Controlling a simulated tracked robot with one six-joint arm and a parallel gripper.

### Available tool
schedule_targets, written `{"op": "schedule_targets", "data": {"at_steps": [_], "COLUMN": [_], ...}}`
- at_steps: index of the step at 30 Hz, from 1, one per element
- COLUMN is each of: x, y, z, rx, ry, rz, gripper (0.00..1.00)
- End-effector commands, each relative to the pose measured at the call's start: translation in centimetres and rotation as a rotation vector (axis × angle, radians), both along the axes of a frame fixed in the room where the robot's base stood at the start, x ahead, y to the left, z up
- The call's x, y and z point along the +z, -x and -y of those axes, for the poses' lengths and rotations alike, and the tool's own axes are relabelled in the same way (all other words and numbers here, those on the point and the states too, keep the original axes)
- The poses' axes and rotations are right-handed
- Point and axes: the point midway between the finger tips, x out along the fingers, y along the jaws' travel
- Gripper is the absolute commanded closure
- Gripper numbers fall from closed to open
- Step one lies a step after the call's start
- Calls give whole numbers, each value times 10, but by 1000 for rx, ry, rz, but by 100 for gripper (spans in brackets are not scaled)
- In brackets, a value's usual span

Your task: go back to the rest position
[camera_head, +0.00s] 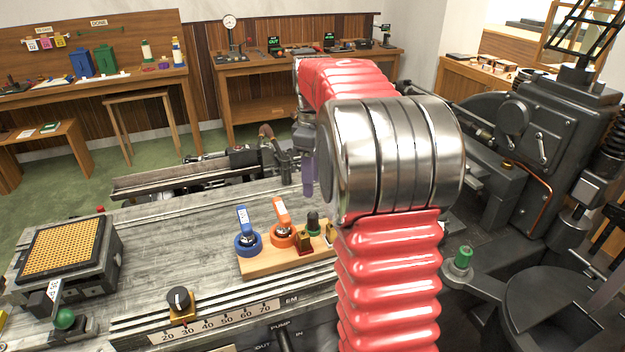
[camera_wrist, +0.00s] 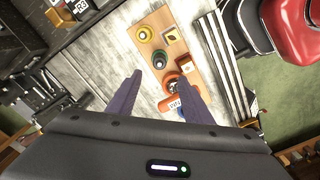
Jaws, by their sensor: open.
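My gripper (camera_head: 308,172) hangs over the machine's grey bed, partly hidden behind my red and silver arm in the head view. Its purple fingers point down. In the wrist view my gripper (camera_wrist: 160,75) has its two fingers spread apart, with nothing held between them. The wooden board (camera_head: 262,268) lies on the bed below it. The orange-handled piece (camera_head: 281,212) on this board shows between the fingertips in the wrist view (camera_wrist: 172,78), apparently beyond them. The gap in height is hard to tell.
A yellow grid block (camera_head: 62,246) sits at the left of the bed. A tall dark machine (camera_head: 545,120) stands close on the right. Benches line the back wall.

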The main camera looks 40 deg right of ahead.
Motion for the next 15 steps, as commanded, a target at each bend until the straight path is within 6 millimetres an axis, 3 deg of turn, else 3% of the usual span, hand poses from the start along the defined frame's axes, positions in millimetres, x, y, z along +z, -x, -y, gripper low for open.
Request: {"op": "schedule_targets", "data": {"at_steps": [10,15], "x": [1,9], "y": [1,7], "z": [-2,-17], "rx": [-2,-27], "ry": [1,10], "rz": [2,21], "gripper": [54,54]}}
